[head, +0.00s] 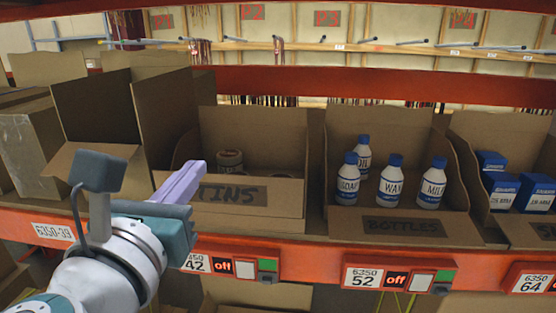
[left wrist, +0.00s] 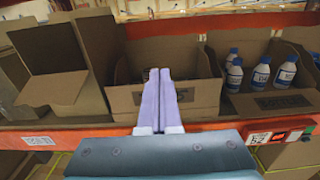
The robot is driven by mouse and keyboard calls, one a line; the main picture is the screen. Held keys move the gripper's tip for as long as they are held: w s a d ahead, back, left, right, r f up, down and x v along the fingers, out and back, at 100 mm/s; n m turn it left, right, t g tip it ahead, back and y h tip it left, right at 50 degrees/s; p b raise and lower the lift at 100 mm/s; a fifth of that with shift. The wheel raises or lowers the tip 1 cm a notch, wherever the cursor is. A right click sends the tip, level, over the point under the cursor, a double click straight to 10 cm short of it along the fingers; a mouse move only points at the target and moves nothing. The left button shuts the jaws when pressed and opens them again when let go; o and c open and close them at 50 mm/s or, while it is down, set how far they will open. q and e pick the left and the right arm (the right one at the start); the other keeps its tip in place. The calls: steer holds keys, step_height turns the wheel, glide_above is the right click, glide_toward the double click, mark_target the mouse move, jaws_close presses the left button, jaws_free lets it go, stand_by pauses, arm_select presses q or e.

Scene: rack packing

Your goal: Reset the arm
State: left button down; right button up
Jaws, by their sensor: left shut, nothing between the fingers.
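My left gripper (head: 194,170) is shut and empty. Its pale purple fingers point at the front of the cardboard box marked TINS (head: 250,194), with the fingertips beside the box's left front in the head view. In the left wrist view the closed fingers (left wrist: 160,72) lie side by side in front of the same box (left wrist: 192,98) and hide part of it. Whether they touch the box I cannot tell. A few tins (head: 230,160) sit inside the TINS box at the back left. My right gripper is not in view.
A box marked BOTTLES (head: 400,228) holds several white bottles with blue caps, such as the WAX bottle (head: 391,182). Blue and white cartons (head: 537,192) stand in a box at the right. Open empty-looking boxes (head: 96,110) stand at the left. An orange shelf beam (head: 310,258) runs along the front.

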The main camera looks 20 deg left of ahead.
arm_select(q)
steer(key=s+d+r+m+h+p, duration=0.15)
steer(key=d+r+m+h, duration=0.25)
steer(key=d+m+h, duration=0.6)
steer(key=s+d+f+m+g+h, duration=0.1)
steer(key=s+d+f+m+g, duration=0.15)
steer(key=m, duration=0.55)
steer(key=s+d+f+m+g, duration=0.1)
steer(key=s+f+m+g, duration=0.15)
steer(key=m, duration=0.55)
steer(key=s+a+f+m+g+y, duration=0.3)
steer(key=s+a+m+g, duration=0.1)
steer(key=s+m, duration=0.3)
steer(key=s+a+f+m+g+y+p, duration=0.1)
steer(key=s+a+f+m+g+y, duration=0.2)
steer(key=s+m, duration=0.4)
steer(key=shift+s+a+f+m+g, duration=0.55)
steer(key=shift+a+g, duration=0.35)
steer(key=shift+a, duration=0.3)
